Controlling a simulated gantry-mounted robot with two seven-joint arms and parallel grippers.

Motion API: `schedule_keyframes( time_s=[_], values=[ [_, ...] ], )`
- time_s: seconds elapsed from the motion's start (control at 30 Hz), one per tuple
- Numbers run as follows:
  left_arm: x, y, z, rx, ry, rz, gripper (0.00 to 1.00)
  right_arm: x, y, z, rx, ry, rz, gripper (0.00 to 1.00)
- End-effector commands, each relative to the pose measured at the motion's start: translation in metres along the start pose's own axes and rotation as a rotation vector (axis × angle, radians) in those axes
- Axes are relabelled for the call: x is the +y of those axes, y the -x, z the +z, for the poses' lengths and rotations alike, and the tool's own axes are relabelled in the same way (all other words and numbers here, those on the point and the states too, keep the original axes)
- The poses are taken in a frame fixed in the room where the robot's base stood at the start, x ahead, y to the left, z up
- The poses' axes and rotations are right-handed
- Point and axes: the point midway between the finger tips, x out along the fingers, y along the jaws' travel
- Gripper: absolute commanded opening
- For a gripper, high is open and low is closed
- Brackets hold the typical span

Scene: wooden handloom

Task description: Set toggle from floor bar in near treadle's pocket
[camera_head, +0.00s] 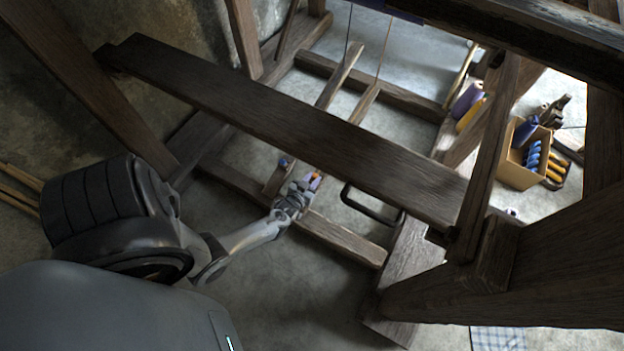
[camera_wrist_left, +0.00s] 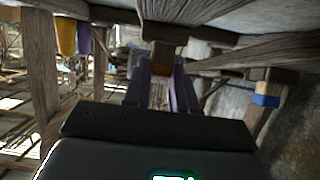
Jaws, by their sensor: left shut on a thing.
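My left gripper (camera_head: 312,182) is at the floor bar (camera_head: 345,238), by the front end of the right-hand treadle (camera_head: 366,100). In the left wrist view its two purple fingers (camera_wrist_left: 161,88) are shut on a small orange-brown piece, which seems to be the toggle (camera_wrist_left: 161,70). The toggle is right at the end of a wooden beam, which looks like that treadle (camera_wrist_left: 162,32). The pocket is hidden, and I cannot tell whether the toggle is inside it. The other treadle (camera_head: 338,78) has a blue piece (camera_head: 283,163) at its front end. My right gripper is not in view.
A wide wooden beam (camera_head: 290,115) crosses above the treadles. A dark metal loop (camera_head: 370,205) is right of the gripper. A box (camera_head: 520,165) with blue and yellow spools stands at the right. The concrete floor in front of the floor bar is clear.

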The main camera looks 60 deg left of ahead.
Motion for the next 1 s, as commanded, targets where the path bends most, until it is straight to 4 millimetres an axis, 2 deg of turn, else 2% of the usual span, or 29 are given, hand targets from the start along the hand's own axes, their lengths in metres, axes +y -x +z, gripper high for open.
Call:
schedule_keyframes(
  time_s=[0.67, 0.7, 0.87, 1.0],
  values=[
    [0.0002, -0.0022, 0.0056, -0.001, 0.000, 0.000, 0.00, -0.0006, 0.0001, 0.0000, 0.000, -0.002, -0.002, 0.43],
    [0.0001, -0.0022, 0.0058, 0.000, 0.000, 0.000, 0.29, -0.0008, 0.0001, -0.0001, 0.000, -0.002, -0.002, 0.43],
    [0.0002, -0.0021, 0.0056, 0.000, 0.000, 0.000, 0.54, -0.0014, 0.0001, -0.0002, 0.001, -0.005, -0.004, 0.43],
    [0.0002, -0.0020, 0.0056, 0.000, 0.000, 0.000, 0.56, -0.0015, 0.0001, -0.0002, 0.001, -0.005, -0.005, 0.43]
  ],
)
